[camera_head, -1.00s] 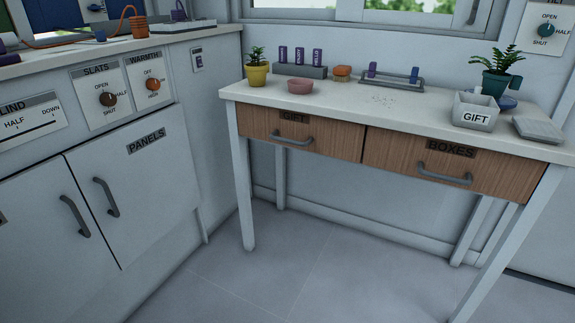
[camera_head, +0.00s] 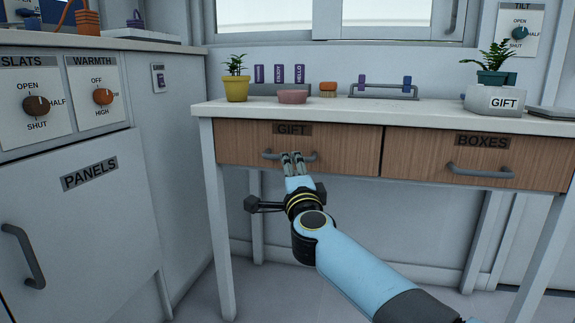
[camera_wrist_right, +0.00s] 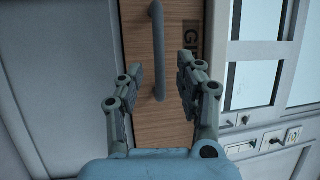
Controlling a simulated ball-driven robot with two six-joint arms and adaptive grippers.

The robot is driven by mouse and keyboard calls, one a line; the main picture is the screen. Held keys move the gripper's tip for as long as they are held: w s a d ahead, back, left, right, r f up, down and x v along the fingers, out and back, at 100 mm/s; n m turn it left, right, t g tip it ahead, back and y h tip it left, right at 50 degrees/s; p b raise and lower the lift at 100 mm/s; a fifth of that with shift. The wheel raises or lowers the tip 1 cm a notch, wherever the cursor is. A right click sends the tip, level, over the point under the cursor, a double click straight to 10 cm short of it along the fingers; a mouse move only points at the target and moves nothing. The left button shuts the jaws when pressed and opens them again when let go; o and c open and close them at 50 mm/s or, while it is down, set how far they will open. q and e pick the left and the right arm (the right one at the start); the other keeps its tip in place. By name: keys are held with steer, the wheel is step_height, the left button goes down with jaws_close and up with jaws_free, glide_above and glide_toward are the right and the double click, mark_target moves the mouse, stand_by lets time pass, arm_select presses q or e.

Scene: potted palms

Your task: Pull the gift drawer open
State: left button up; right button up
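The gift drawer (camera_head: 345,153) is a brown wood-grain front under the white table top, with a dark GIFT label (camera_head: 292,129). It sits shut, flush with the drawer beside it. Its grey bar handle (camera_head: 270,155) is partly hidden by my right gripper (camera_head: 292,160), which has come from the lower right and is at the handle. In the right wrist view, my right gripper (camera_wrist_right: 161,70) is open, its fingers on either side of the handle (camera_wrist_right: 158,45) with gaps. The drawer front (camera_wrist_right: 172,130) shows behind. My left gripper is not in view.
The boxes drawer (camera_head: 420,155) is to the right, also shut. On the table stand a yellow pot (camera_head: 236,89), a pink bowl (camera_head: 292,97), a brush (camera_head: 328,90) and a grey GIFT bin (camera_head: 490,103). A cabinet (camera_head: 80,230) is at left. Table legs flank open floor below.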

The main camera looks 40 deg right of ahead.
mark_target(303, 133)
steer(key=b+x, duration=0.1)
steer(key=x, duration=0.4)
steer(key=shift+w+d, duration=0.1)
steer(key=shift+w, duration=0.05)
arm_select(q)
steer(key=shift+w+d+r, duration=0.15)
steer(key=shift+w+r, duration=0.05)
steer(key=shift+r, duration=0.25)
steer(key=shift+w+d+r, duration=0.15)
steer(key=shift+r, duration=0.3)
arm_select(e)
jaws_close()
